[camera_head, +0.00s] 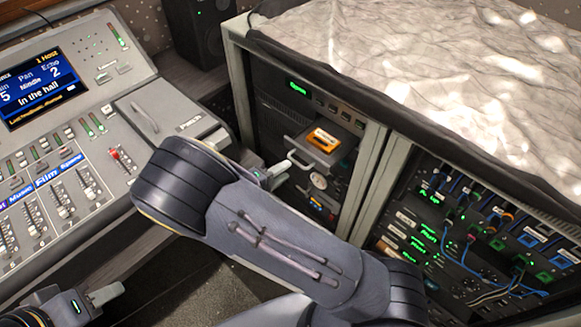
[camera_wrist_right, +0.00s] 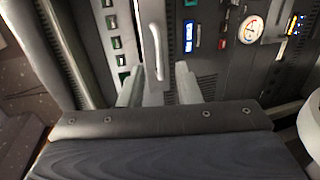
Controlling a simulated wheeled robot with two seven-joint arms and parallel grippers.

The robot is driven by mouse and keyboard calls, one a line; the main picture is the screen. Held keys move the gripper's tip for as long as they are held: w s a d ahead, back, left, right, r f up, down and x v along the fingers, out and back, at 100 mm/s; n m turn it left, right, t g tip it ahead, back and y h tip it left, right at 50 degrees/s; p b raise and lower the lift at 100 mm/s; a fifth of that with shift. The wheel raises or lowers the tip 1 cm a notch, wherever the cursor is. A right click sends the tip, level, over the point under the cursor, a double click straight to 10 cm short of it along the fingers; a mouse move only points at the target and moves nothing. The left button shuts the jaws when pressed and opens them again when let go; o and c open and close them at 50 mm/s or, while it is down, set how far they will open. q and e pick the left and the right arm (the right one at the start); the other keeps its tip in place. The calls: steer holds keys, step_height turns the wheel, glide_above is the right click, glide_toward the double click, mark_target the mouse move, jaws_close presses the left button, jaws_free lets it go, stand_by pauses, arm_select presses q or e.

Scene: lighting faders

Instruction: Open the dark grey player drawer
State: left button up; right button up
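The dark grey player drawer (camera_head: 301,145) is in the left rack, with a pale bar handle (camera_head: 299,161) on its front. It seems to stand out a little from the rack face, with an orange cassette (camera_head: 323,139) on top. My right gripper (camera_head: 284,167) is close to the handle. In the right wrist view, the right gripper (camera_wrist_right: 158,68) is open, with the handle (camera_wrist_right: 155,50) between the fingers and a gap on each side. My left gripper (camera_head: 112,292) is low at the left, away from the rack; its finger opening does not show clearly.
A mixing console (camera_head: 130,106) with faders and a screen fills the left. A crumpled cloth (camera_head: 420,60) covers the racks. A right rack (camera_head: 470,235) holds cables and green labels. A speaker (camera_head: 205,35) stands behind. My right arm hides part of the lower rack.

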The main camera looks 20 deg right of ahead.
steer(key=v, duration=0.3)
steer(key=shift+d, duration=0.1)
stand_by(0.4)
steer(key=s+d+r+m+g+y+p, duration=0.1)
steer(key=s+d+r+m+g+y, duration=0.15)
steer(key=s+g+y, duration=0.2)
steer(key=s+d+r+m+g+y+p, duration=0.1)
steer(key=s+d+r+m+g+y, duration=0.1)
steer(key=s+d+g+y, duration=0.3)
steer(key=s+a+r+m+t+y+p, duration=0.1)
steer(key=s+a+r+t+y, duration=0.1)
steer(key=s+r+t+y, duration=0.6)
step_height(320, 180, up, 5)
steer(key=shift+s+a+m+t+p, duration=0.35)
steer(key=shift+s+t, duration=0.2)
steer(key=shift+s, duration=0.6)
steer(key=shift+y, duration=0.25)
